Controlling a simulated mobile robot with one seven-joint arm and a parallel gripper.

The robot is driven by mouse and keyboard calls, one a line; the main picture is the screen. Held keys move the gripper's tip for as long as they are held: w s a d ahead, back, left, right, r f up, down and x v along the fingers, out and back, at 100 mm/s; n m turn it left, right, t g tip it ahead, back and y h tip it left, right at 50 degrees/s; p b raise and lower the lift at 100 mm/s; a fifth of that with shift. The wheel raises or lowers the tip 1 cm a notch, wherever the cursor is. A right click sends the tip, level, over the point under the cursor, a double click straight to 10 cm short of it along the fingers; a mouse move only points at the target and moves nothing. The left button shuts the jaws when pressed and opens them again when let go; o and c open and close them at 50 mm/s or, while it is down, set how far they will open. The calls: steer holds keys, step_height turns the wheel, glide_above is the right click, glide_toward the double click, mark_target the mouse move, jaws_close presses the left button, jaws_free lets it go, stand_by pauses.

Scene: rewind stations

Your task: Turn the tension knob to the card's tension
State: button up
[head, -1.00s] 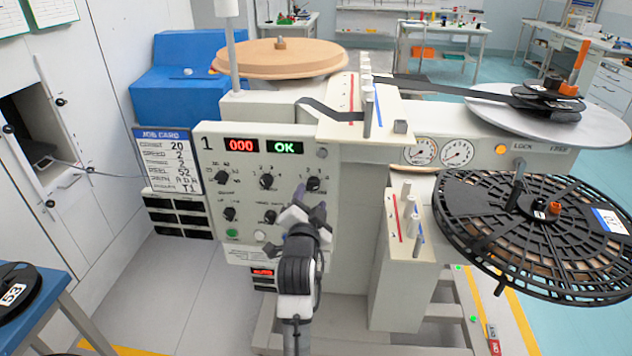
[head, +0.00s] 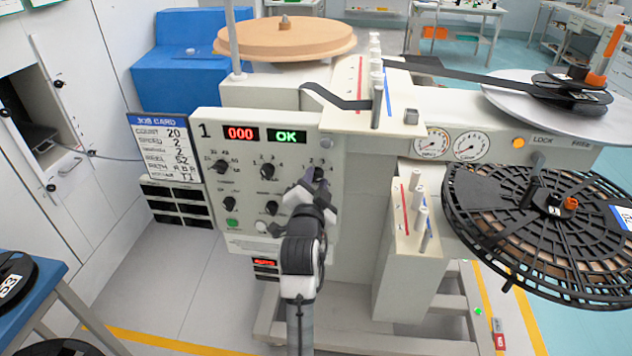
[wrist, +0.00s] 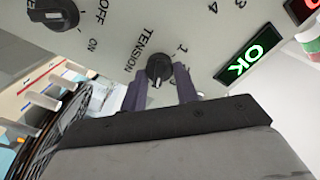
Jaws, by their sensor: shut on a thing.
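The tension knob (wrist: 159,68) is a round black knob under the label TENSION in the wrist view. My gripper (wrist: 160,90) has one finger on each side of it and is shut on it. A white mark shows on the knob; I cannot tell which number it points to. In the head view my gripper (head: 316,184) reaches up to the tension knob (head: 318,172), at the upper right of the panel, and partly covers it. The job card (head: 163,150) hangs left of the panel. Its count row reads 20 and its speed row 2; the tension row appears to read 2.
The panel (head: 300,152) has several other knobs, a red display (head: 240,134) reading 000 and a green OK display (head: 286,137). A post block (head: 412,240) and a black reel (head: 480,215) stand to the right. Floor left of the arm is clear.

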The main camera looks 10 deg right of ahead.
steer(key=shift+c, duration=1.3)
steer(key=n+p, duration=0.1)
steer(key=n, duration=0.3)
steer(key=shift+r, duration=0.2)
steer(key=n+p, duration=0.1)
steer(key=n, duration=0.3)
steer(key=shift+a+n, duration=0.1)
steer(key=shift+n, duration=0.2)
steer(key=n+p, duration=0.2)
steer(key=n, duration=0.2)
steer(key=shift+r, duration=0.1)
steer(key=n+p, duration=0.2)
steer(key=n, duration=0.3)
steer(key=shift+w+a, duration=0.1)
